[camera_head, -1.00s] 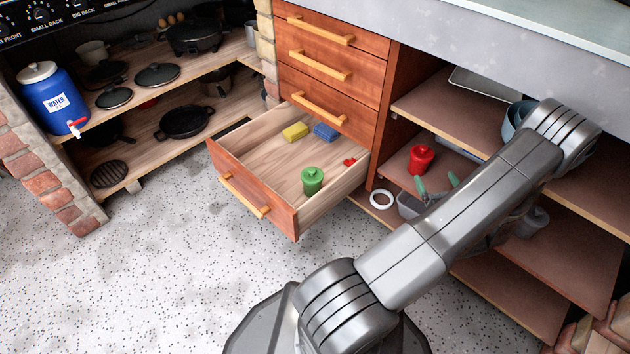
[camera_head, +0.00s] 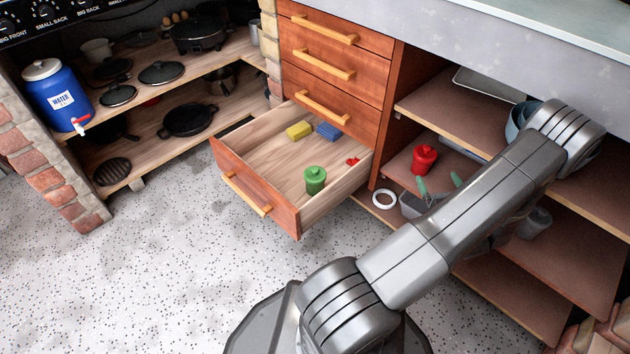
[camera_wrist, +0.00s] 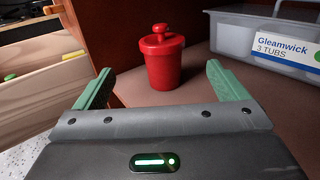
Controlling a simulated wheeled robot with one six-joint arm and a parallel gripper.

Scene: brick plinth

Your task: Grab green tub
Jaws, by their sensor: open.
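A green tub (camera_head: 314,180) with a knobbed lid stands upright in the open bottom drawer, near its front right corner. A red tub (camera_head: 424,159) of similar shape stands on the shelf right of the drawers. My gripper (camera_head: 437,187) is at that shelf, partly hidden behind my arm. In the wrist view, my gripper (camera_wrist: 160,90) is open and empty, its green fingers pointing toward the red tub (camera_wrist: 161,62), which stands ahead between them.
The open drawer (camera_head: 256,208) also holds a yellow block (camera_head: 298,131), a blue block (camera_head: 328,131) and a small red piece (camera_head: 352,161). A clear box labelled "Gleamwick 3 TUBS" (camera_wrist: 267,45) sits right of the red tub. A white ring (camera_head: 384,199) lies below. Floor at left is clear.

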